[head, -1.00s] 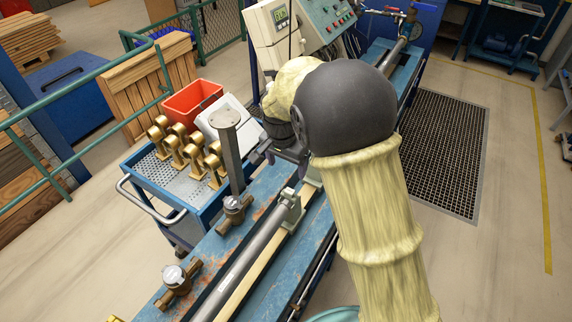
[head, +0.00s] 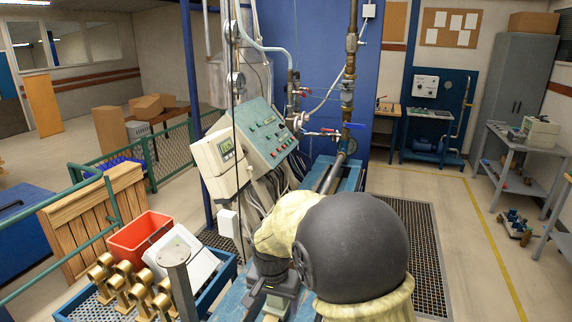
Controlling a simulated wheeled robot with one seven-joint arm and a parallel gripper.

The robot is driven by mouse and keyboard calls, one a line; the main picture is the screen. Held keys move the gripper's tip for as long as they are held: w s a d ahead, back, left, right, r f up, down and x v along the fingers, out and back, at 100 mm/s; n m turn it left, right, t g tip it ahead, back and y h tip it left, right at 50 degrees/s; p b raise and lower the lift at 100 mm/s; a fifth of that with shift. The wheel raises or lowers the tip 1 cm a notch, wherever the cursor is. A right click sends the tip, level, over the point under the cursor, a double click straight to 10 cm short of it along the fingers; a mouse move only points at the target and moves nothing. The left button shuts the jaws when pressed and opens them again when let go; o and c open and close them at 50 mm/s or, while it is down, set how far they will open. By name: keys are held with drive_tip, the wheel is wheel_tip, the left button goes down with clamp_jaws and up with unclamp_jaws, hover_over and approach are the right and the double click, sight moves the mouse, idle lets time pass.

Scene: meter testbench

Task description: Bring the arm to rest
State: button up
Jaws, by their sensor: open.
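My arm reaches up from the bottom right in the head view, with a big dark rounded joint and pale yellow covering. My gripper (head: 262,301) hangs at the wrist end, pointing down over the blue test bench (head: 232,303). Its dark jaws are open, and I see nothing held between them. The fingertips are small here and partly cut by the view's lower part. My arm hides part of the bench behind it.
A grey post (head: 176,275) stands left of my gripper. A trolley (head: 222,276) holds brass fittings (head: 133,291), a red bin (head: 139,240) and a white box (head: 181,254). The control panel (head: 252,144) rises behind. Open floor (head: 455,235) lies at right.

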drive_tip(key=s+d+n+t, duration=0.1)
drive_tip(key=s+d+n, duration=0.2)
drive_tip(key=s+d, duration=1.1)
drive_tip(key=d+f, duration=0.1)
drive_tip(key=d, duration=0.3)
drive_tip(key=shift+s+d+b, duration=0.2)
drive_tip(key=shift+s+b, duration=0.05)
drive_tip(key=shift+b, duration=0.15)
drive_tip(key=shift+c, duration=0.2)
